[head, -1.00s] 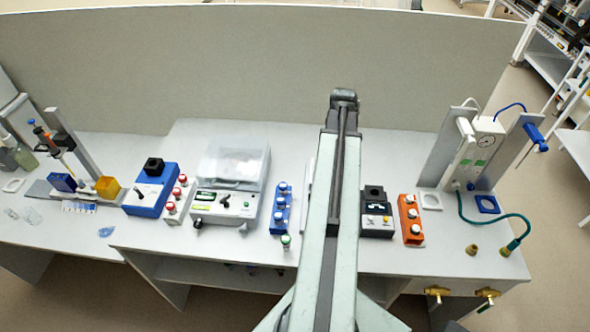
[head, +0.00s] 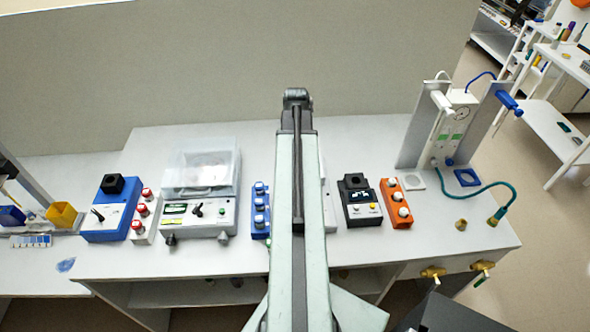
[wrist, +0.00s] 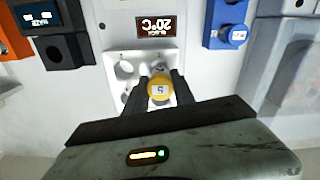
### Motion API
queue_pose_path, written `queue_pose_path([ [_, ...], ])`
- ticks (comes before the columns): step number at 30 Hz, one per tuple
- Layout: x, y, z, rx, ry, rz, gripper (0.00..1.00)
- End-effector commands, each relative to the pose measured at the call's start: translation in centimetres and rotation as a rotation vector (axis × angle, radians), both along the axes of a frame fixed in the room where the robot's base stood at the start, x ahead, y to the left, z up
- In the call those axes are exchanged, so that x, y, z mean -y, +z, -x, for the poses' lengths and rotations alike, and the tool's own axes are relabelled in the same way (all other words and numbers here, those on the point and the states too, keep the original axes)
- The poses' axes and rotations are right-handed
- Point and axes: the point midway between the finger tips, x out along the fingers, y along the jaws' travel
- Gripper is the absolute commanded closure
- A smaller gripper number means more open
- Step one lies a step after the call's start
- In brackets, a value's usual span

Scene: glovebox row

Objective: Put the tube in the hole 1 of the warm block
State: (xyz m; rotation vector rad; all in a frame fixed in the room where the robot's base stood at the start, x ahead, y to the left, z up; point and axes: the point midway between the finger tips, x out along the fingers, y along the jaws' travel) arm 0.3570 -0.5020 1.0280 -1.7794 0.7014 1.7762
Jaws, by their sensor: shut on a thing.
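My gripper (wrist: 158,98) is shut on a tube with a yellow cap (wrist: 159,87), seen end-on from above in the wrist view. The cap carries a white label with a dark mark. Under and around the tube is a white block (wrist: 143,59) with several round holes and a red-lit display (wrist: 156,26) reading a temperature, upside down. Two holes show left of the tube; the cap and fingers hide others. I cannot tell whether the tube's lower end is above a hole or inside one. In the head view my arm hides the gripper, tube and most of the block (head: 329,209).
A blue rack (head: 260,207) stands left of the block, and a dark device (head: 358,202) and an orange rack (head: 396,203) stand right of it. A clear-lidded machine (head: 200,205) is farther left. Bare bench lies in front of the orange rack.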

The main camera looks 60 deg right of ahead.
Motion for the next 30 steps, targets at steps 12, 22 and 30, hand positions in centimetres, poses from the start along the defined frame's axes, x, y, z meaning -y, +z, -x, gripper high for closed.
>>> queue_pose_path([
  [12,0.0,-2.9,0.0,0.000,0.001,0.000,1.00],
  [22,0.0,-3.2,-0.1,0.000,0.001,0.000,0.48],
  [30,-0.1,-2.8,-0.1,0.000,0.002,0.000,0.48],
])
